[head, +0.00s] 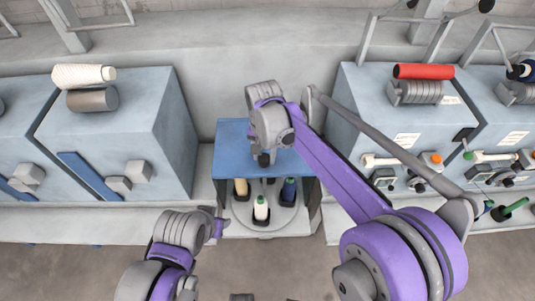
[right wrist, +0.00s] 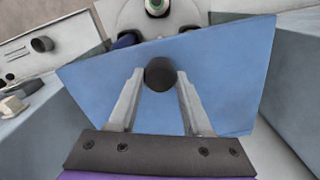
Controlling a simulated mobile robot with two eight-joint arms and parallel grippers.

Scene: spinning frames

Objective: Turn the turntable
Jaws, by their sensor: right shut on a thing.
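The turntable (head: 281,216) is a pale round disc low in the middle of the head view, and part of it shows at the top of the right wrist view (right wrist: 187,12). It carries a yellowish bobbin (head: 241,188), a white bobbin (head: 261,209) and a blue bobbin (head: 289,190). My right gripper (right wrist: 160,85) is shut on a dark round knob (right wrist: 160,73) on this panel (right wrist: 235,70). In the head view my right gripper (head: 264,160) partly hides the panel. My left gripper (head: 217,225) is near the turntable's left front; its jaws are unclear.
Blue-grey machine cabinets stand left (head: 150,130) and right (head: 350,120) of the turntable. The left one bears a cream spool (head: 84,75), the right one a red roller (head: 423,71). Bare floor (head: 60,270) lies in front.

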